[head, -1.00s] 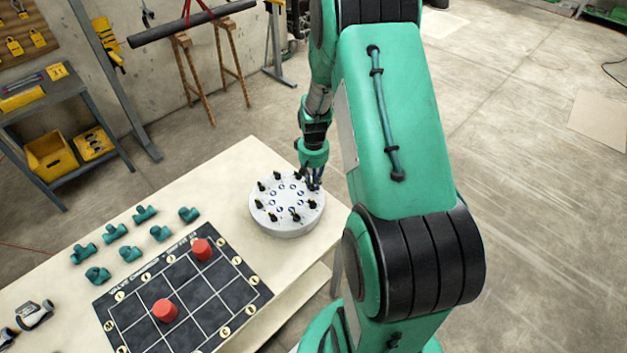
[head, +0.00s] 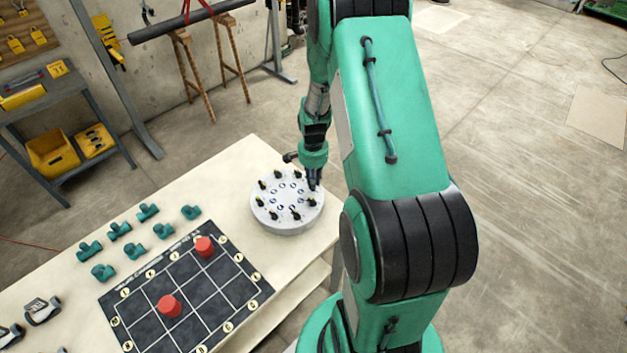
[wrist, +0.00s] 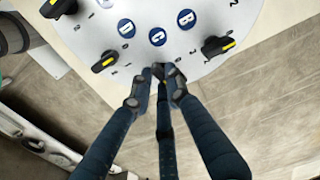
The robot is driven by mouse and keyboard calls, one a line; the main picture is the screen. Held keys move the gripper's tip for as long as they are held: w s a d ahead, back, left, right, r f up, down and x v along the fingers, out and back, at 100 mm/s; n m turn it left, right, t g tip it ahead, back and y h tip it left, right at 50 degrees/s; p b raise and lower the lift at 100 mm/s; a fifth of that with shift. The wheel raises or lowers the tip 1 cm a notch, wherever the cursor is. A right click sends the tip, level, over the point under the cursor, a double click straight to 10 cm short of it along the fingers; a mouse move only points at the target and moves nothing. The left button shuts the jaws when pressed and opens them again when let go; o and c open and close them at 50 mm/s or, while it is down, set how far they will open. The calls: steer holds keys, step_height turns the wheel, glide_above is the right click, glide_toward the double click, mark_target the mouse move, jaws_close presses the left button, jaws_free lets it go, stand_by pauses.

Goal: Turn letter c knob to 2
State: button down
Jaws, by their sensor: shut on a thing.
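The round white dial plate (head: 286,226) lies on the bench with a ring of black knobs around blue letter discs. In the wrist view the letter C disc (wrist: 157,37) sits between D (wrist: 126,28) and B (wrist: 186,18). My three-finger gripper (wrist: 159,80) is shut on the letter C knob, just outside the C disc, at the plate's edge. The fingers hide most of this knob, and I cannot read where its pointer stands. In the head view my gripper (head: 313,184) reaches down onto the plate's right rim.
Neighbouring knobs with yellow pointer marks stand close on both sides, the D knob (wrist: 108,61) and the B knob (wrist: 218,46). A black grid board (head: 228,292) with red cylinders and several green pipe fittings (head: 120,230) lie left on the bench (head: 185,190).

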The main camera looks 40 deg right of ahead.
steer(key=m, duration=0.4)
steer(key=shift+m+p, duration=0.3)
steer(key=shift+p, duration=0.1)
steer(key=m, duration=0.3)
steer(key=shift+a, duration=0.15)
steer(key=shift+m, duration=0.4)
steer(key=c, duration=1.7)
jaws_free()
steer(key=shift+o, duration=0.2)
step_height(320, 180, up, 12)
